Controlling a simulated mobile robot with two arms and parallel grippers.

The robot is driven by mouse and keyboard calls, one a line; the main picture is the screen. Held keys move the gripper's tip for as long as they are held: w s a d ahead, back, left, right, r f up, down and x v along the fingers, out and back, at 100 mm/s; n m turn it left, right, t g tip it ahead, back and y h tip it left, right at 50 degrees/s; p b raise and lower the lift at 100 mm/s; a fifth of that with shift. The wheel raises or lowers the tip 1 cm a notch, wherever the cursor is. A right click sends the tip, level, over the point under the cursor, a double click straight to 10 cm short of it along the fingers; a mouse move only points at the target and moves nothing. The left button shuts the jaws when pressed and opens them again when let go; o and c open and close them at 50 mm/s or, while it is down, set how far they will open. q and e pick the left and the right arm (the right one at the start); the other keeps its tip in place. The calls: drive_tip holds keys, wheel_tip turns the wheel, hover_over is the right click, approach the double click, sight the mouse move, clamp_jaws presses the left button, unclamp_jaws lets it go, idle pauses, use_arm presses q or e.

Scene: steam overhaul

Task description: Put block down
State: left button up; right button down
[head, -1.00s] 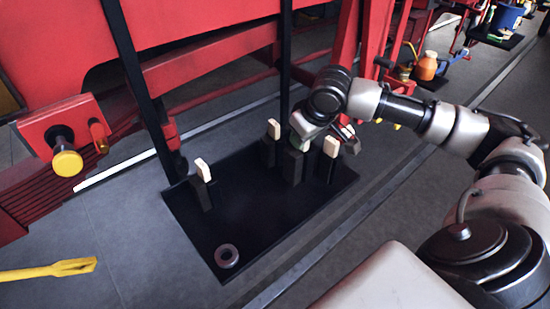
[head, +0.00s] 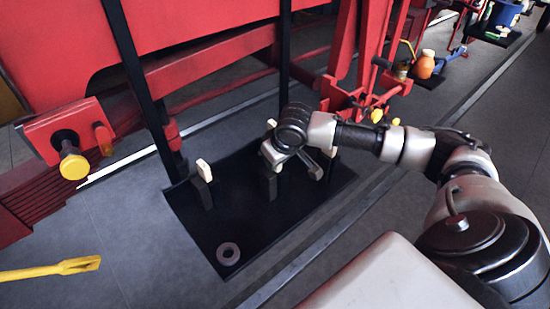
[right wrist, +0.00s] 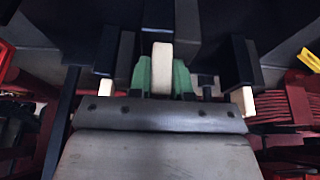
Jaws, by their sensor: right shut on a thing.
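My right gripper (head: 283,164) is over the black mat (head: 240,220), its green-padded fingers (right wrist: 162,78) shut on the cream top of a dark block. The held block (head: 268,184) hangs below the gripper in the head view, and its cream top (right wrist: 162,65) shows between the fingers in the right wrist view. I cannot tell whether its base touches the mat. A similar block (head: 204,172) stands upright to the left. Another cream top (head: 271,124) shows just behind the gripper, and another block (head: 331,155) is partly hidden by it. My left gripper is out of view.
A grey ring (head: 228,253) lies near the mat's front corner. Two dark upright bars and red machinery (head: 210,40) stand behind the mat. A yellow-knobbed part (head: 74,166) juts out at left, and a yellow tool (head: 50,269) lies on the floor. The mat's front middle is clear.

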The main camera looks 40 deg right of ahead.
drive_tip(key=shift+r, duration=0.1)
drive_tip(key=c, duration=1.5)
unclamp_jaws()
drive_tip(key=o, duration=0.4)
drive_tip(key=shift+o, duration=0.2)
